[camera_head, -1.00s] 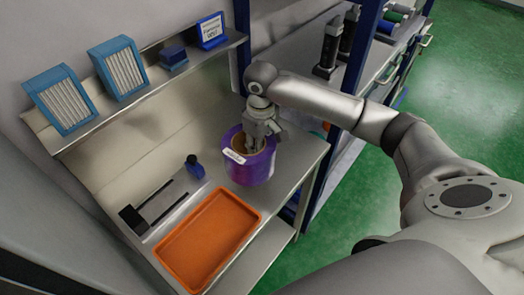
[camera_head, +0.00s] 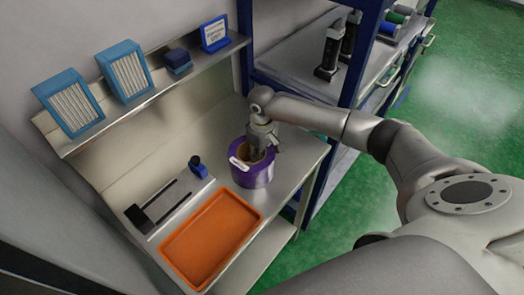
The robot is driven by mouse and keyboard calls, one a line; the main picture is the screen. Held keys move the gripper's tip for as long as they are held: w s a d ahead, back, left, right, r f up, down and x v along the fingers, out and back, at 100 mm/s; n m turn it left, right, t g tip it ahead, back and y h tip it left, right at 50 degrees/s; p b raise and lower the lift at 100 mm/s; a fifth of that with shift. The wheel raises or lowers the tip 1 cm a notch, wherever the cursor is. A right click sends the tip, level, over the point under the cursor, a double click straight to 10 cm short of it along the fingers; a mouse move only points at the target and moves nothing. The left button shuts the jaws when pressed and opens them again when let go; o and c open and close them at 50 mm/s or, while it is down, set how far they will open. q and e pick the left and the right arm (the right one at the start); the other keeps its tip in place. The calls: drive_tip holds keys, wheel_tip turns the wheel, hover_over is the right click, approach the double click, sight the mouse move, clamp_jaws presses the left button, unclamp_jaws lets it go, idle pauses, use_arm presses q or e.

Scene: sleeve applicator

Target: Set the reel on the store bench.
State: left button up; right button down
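A purple reel (camera_head: 253,177) with a brown core and a white label is at the back right of the metal bench (camera_head: 297,172), near its right edge. It looks upright and low at the bench top; its underside is hidden, so I cannot be sure that it touches. My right gripper (camera_head: 262,147) reaches down over the reel's top from behind, with its fingers at the core and rim. It appears shut on the reel, though the fingertips are partly hidden. My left gripper is not in view.
An orange tray (camera_head: 167,254) and a slotted fixture with a dark block (camera_head: 138,218) lie left of the reel. A shelf above holds blue-framed filters (camera_head: 70,103) and a blue sign (camera_head: 214,33). Blue-posted shelving (camera_head: 357,55) with dark cylinders (camera_head: 328,57) stands behind right.

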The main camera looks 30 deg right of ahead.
drive_tip(key=shift+r, duration=0.1)
drive_tip(key=c, duration=1.1)
unclamp_jaws()
drive_tip(key=shift+s, duration=0.1)
wheel_tip(320, 180, up, 12)
drive_tip(key=b, duration=0.3)
